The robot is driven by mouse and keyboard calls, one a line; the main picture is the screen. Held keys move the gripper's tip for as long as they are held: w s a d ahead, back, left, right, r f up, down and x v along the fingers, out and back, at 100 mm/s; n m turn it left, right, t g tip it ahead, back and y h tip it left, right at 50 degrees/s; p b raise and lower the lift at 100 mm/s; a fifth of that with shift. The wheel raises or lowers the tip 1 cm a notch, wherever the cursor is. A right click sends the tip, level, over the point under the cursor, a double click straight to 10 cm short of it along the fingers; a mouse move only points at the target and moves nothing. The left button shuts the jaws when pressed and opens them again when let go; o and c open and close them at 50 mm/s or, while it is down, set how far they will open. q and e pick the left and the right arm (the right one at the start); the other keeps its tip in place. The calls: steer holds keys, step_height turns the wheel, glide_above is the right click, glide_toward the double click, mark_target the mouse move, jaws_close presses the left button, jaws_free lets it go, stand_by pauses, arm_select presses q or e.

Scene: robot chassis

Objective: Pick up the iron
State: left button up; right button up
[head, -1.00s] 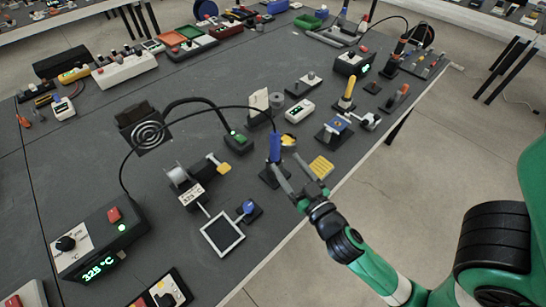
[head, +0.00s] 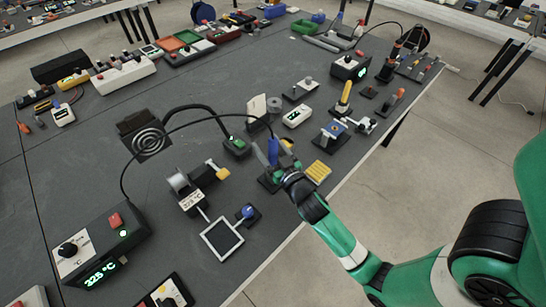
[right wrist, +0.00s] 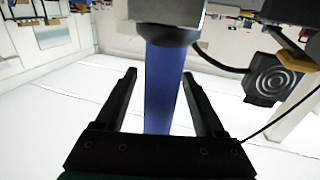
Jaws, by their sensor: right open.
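The soldering iron (head: 273,148) has a blue handle and stands upright at a dark stand (head: 266,183) near the table's right edge. A black cable arches from it to the station (head: 98,240) with a green 325 °C display at lower left. My right gripper (head: 276,166) is open at the handle. In the right wrist view, the blue handle (right wrist: 160,95) lies between the two open fingers of the gripper (right wrist: 159,76), with gaps visible on both sides. The iron's tip is hidden. My left gripper is not in view.
A yellow sponge (head: 318,172) lies right of the stand. A square white-framed plate (head: 222,238) and a solder spool holder (head: 187,190) stand to the left. A black fume fan (head: 148,138) is farther back. Bare table shows at centre-left.

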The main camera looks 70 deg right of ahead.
steer(key=shift+c, duration=0.3)
jaws_close()
steer(key=shift+r, duration=0.1)
step_height(320, 180, up, 10)
steer(key=p, duration=0.5)
steer(key=shift+p, duration=0.3)
